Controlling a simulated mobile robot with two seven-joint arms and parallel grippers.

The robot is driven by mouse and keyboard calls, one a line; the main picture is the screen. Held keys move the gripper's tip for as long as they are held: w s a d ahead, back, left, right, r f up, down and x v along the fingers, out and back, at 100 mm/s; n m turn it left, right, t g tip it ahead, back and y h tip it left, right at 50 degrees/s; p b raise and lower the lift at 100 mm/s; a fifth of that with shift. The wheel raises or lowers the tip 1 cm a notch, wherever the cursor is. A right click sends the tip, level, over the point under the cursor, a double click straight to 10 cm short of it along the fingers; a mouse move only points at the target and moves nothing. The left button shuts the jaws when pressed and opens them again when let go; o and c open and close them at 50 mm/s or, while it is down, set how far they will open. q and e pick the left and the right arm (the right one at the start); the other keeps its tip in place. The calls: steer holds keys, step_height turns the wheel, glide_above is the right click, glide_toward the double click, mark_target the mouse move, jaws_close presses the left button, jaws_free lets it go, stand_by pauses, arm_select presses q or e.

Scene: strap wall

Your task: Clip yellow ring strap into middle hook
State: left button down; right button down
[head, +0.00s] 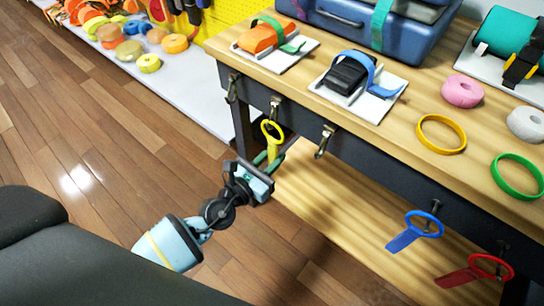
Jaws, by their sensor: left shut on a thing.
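The yellow ring strap (271,134) is upright, ring end up, just in front of the workbench's dark front rail. My left gripper (270,163) is shut on its lower end. A row of metal hooks runs along the rail. The ring shows just below one hook (275,106); I cannot tell whether they touch. The middle hook (325,140) of the row is bare and lies to the right of the ring. The blue ring strap (424,224) and the red ring strap (490,266) hang at hooks farther right. My right gripper is not in view.
On the benchtop (410,107) lie a yellow-orange ring (441,134), a green ring (516,176), a pink roll (462,91) and strapped items on white plates. A lower wooden shelf (330,195) juts out under the rail. Open wooden floor (110,140) lies to the left.

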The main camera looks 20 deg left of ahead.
arm_select(q)
steer(key=c, duration=1.1)
jaws_free()
steer(key=shift+c, duration=0.2)
steer(key=v, duration=0.7)
steer(key=shift+s, duration=0.4)
steer(key=shift+a, duration=0.1)
